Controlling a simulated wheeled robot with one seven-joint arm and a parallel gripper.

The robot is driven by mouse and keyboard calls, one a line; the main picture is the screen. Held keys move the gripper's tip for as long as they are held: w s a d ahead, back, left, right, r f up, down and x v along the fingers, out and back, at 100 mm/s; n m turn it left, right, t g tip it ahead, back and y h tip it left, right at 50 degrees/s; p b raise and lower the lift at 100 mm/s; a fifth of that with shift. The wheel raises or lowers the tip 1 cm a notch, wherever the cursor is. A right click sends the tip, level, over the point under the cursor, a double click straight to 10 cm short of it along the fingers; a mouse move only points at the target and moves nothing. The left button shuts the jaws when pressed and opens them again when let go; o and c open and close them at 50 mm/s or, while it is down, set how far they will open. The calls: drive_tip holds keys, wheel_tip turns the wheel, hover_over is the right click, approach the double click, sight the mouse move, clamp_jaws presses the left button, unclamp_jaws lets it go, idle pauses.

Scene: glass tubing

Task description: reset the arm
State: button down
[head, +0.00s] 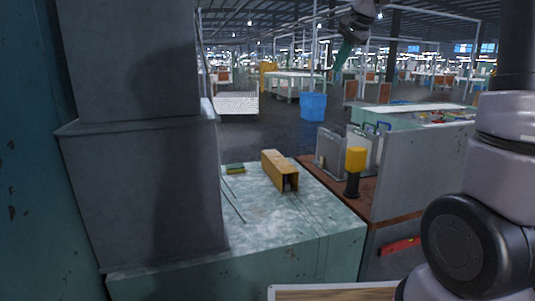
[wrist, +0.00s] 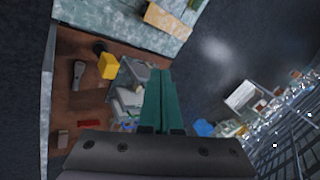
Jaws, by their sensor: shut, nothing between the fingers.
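My gripper (head: 343,62) is raised high at the top of the head view, well above the tables, with its green fingers pointing down. In the wrist view my gripper (wrist: 159,72) shows its two green fingers side by side, shut with nothing between them. It touches no object.
A pale green table (head: 290,235) carries an ochre channel-shaped block (head: 279,168), a small green-yellow item (head: 235,169) and thin dark rods. A brown bench (head: 380,207) holds a yellow-topped device (head: 356,160) and grey panels. A blue bin (head: 313,107) stands on open floor behind.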

drive_tip(key=s+d+f+n, duration=0.1)
drive_tip(key=s+f+n, duration=0.1)
drive_tip(key=s, duration=1.3)
drive_tip(key=s+d+f+n+t, duration=0.1)
drive_tip(key=s+d+f+n, duration=0.1)
drive_tip(key=s, duration=1.3)
wheel_tip(320, 180, down, 3)
drive_tip(key=shift+s+r+n+h, duration=0.2)
drive_tip(key=shift+n+h, duration=0.1)
drive_tip(key=shift+n, duration=0.4)
